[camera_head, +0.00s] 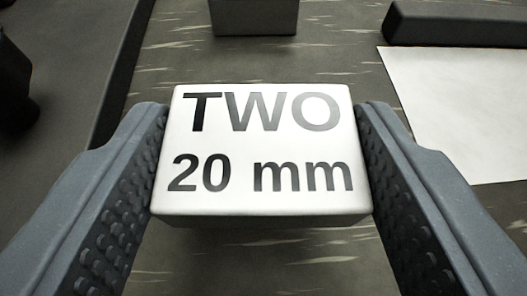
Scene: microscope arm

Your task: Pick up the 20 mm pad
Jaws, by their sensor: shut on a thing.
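The 20 mm pad (262,143) is a white block with rounded corners, marked "TWO 20 mm" in dark letters on its top face. It sits in the middle of the head camera view. My gripper (262,150) has one grey, studded finger at the pad's left side and the other at its right side. Both fingers are shut against the pad. The pad's underside is hidden, so I cannot tell whether it touches the surface below.
A dark grey streaked surface (330,62) lies below. A white sheet (465,110) is at the right, with a dark bar (455,25) behind it. A grey block (253,17) stands at the top middle. A dark raised edge (118,75) runs along the left.

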